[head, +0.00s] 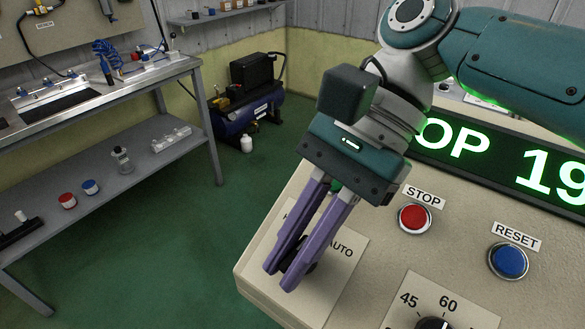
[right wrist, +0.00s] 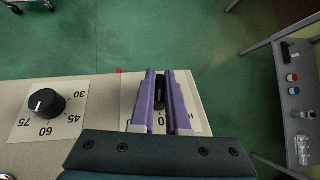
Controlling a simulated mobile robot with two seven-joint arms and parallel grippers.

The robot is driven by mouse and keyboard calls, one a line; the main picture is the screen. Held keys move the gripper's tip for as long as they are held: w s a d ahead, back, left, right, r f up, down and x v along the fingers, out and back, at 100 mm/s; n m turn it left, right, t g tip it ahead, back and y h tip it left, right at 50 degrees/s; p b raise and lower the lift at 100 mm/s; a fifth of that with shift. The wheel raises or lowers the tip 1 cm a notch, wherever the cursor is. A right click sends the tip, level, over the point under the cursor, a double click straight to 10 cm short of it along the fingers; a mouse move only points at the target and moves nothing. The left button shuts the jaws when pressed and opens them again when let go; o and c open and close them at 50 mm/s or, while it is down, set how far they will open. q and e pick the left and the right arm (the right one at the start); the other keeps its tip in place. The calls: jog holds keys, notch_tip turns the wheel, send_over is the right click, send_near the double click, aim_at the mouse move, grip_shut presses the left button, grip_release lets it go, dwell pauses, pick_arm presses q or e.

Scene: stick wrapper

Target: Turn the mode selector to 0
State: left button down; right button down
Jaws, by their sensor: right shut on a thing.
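The mode selector is a black knob (right wrist: 159,92) on a pale label plate (head: 343,268) at the left end of the beige panel. "AUTO" shows on its plate in the head view; the other markings are mostly covered by my fingers. My right gripper (head: 283,277) reaches down over the knob with its two purple fingers on either side of it, shut on it. In the right wrist view the fingers (right wrist: 160,102) flank the knob. Which mark the knob points to cannot be told. My left gripper is not in view.
On the panel are a red STOP button (head: 414,218), a blue RESET button (head: 509,261) and a numbered dial (right wrist: 46,103). A green-lit display (head: 500,165) stands behind them. A metal workbench (head: 110,140) and a blue compressor (head: 247,112) stand beyond open green floor.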

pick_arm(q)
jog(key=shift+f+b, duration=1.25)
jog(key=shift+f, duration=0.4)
pick_arm(e)
jog(key=shift+w+d+f+n+g+h, duration=0.2)
jog(key=shift+f+n+g+h, duration=0.1)
jog(key=shift+n+g+h, duration=0.4)
jog(key=shift+s, duration=0.1)
jog(key=c, duration=0.9)
grip_release()
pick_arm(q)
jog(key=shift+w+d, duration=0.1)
pick_arm(e)
jog(key=shift+o, duration=0.2)
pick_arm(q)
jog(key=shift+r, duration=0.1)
pick_arm(e)
jog(key=shift+r, duration=0.15)
